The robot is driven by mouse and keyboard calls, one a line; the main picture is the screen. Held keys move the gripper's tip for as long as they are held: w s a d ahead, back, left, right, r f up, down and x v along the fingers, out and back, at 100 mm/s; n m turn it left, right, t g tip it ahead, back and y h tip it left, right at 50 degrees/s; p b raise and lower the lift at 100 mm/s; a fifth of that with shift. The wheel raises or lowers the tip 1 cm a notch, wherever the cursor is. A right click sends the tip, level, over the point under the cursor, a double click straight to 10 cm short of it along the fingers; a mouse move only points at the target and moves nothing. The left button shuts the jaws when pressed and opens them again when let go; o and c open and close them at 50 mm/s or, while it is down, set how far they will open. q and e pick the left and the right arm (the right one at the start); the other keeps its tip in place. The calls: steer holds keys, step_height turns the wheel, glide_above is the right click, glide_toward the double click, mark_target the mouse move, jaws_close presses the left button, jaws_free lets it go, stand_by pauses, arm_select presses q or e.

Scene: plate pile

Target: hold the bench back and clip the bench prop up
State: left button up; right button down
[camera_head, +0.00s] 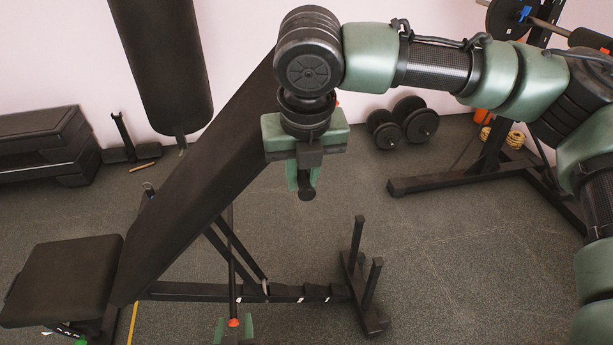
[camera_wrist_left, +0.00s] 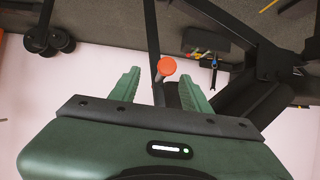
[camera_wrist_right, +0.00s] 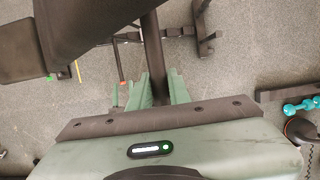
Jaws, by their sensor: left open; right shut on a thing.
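The bench back (camera_head: 200,180) is a long black pad, tilted up steeply from the seat (camera_head: 62,280). My right gripper (camera_head: 304,180) is shut on a dark bar (camera_head: 307,192) at the upper end of the back; the bar also shows between its fingers in the right wrist view (camera_wrist_right: 153,60). The bench prop (camera_head: 231,265) is a thin black rod hanging behind the back, with an orange tip (camera_head: 233,322). My left gripper (camera_head: 233,332) is open at the bottom edge, its fingers around the tip. The orange tip shows between them in the left wrist view (camera_wrist_left: 166,66), apparently touching neither finger.
The bench's base rail (camera_head: 290,292) has several notches and runs right to a foot with two short posts (camera_head: 368,285). A rack foot (camera_head: 440,183) stands at right. The floor between is clear.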

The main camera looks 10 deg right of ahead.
steer(key=shift+a+r, duration=1.6)
steer(key=shift+r, duration=0.1)
stand_by(0.5)
arm_select(q)
steer(key=shift+w+a+r, duration=0.7)
steer(key=shift+w+r, duration=0.05)
steer(key=shift+w, duration=0.15)
steer(key=shift+a+x, duration=0.25)
steer(key=shift+x, duration=1.05)
steer(key=shift+a+x, duration=0.2)
steer(key=shift+x, duration=1.1)
steer(key=shift+s+f, duration=0.1)
steer(key=shift+c, duration=0.4)
jaws_close()
